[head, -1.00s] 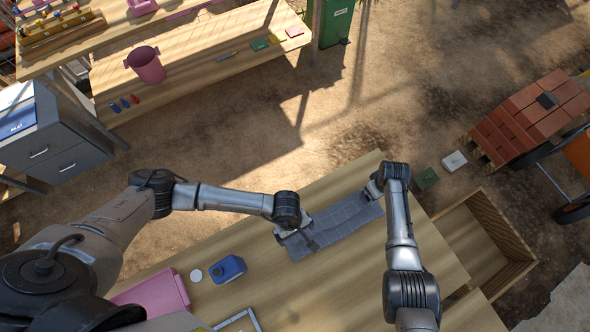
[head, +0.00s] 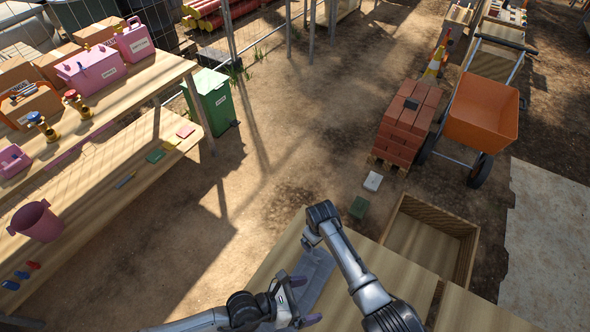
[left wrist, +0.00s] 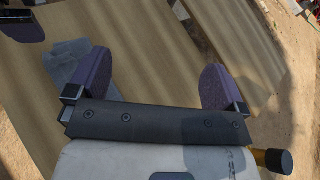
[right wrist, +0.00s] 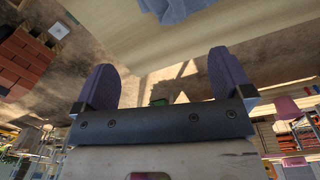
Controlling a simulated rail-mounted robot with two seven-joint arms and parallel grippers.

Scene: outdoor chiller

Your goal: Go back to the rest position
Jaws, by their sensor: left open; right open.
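My left gripper (head: 304,302) is open over the wooden worktable at the bottom of the head view. Its two purple fingers are spread and empty in the left wrist view (left wrist: 156,62). My right gripper (right wrist: 162,60) is open and empty in the right wrist view. In the head view my right arm reaches over the table, and its wrist mostly hides the gripper. A grey-blue cloth (head: 319,267) lies on the worktable (head: 272,262) between the arms, partly hidden by them. It also shows in the left wrist view (left wrist: 82,66) and at the top of the right wrist view (right wrist: 178,8).
An open wooden crate (head: 466,232) stands by the table's right side. Beyond it are a brick stack (head: 405,128) and an orange wheelbarrow (head: 482,108). A shelf bench (head: 100,190) with a pink bucket (head: 36,221) is left. Bare ground lies between.

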